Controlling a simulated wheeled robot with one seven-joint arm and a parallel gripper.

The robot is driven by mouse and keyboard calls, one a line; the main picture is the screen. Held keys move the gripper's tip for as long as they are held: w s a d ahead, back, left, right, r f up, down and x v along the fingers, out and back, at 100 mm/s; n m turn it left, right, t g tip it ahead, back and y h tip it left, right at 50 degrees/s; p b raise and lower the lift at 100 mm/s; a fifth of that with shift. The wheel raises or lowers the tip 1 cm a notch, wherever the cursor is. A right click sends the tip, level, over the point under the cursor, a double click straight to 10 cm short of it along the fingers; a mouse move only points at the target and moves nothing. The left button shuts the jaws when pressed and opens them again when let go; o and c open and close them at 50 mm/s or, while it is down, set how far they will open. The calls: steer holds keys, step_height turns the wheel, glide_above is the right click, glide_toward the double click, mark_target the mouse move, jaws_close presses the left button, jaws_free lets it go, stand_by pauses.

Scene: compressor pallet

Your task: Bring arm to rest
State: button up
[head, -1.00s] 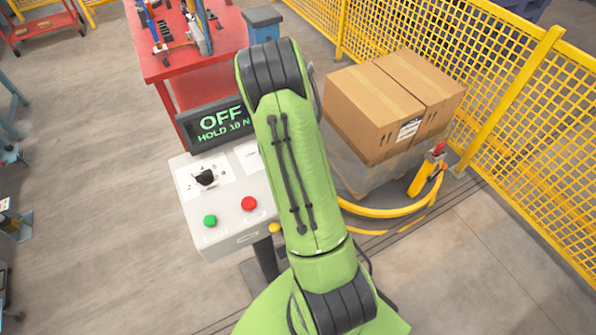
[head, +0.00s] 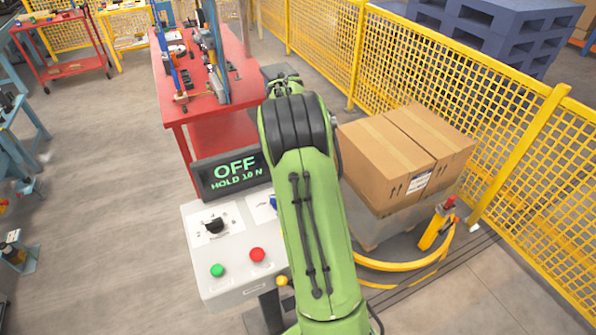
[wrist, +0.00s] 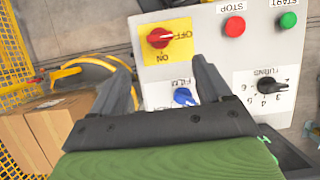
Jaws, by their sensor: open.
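My green arm reaches forward across the middle of the head view and partly covers the control panel (head: 235,275). My gripper (wrist: 165,75) shows in the wrist view with its two dark fingers apart and nothing between them. It is over the panel face, apart from the knobs as far as I can see. In the wrist view the panel has a red OFF/ON switch (wrist: 160,38) on a yellow plate, a blue knob (wrist: 184,97) and a black TURNS knob (wrist: 271,84). The gripper's fingers are hidden in the head view.
A display (head: 232,173) reads OFF, HOLD 10 N. A red table (head: 235,110) with tools stands behind it. Cartons (head: 410,155) on a wrapped pallet load stand right, beside a yellow curved guard (head: 400,265) and yellow mesh fence (head: 510,150).

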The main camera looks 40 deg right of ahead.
steer(key=v, duration=0.3)
steer(key=shift+r, duration=0.15)
stand_by(0.3)
steer(key=s+a+r+n+t+h, duration=0.1)
steer(key=s+a+r+t, duration=0.4)
steer(key=a+r, duration=0.6)
steer(key=s+a+f+n+t+b, duration=0.1)
steer(key=s+a+f+t, duration=0.1)
steer(key=s+a, duration=0.3)
steer(key=s+a+f+n+t, duration=0.1)
steer(key=s+a+f+t, duration=0.1)
steer(key=s+a, duration=0.3)
steer(key=shift+s+a+t+b, duration=0.3)
steer(key=shift+s+t+b, duration=0.1)
steer(key=shift+s, duration=0.8)
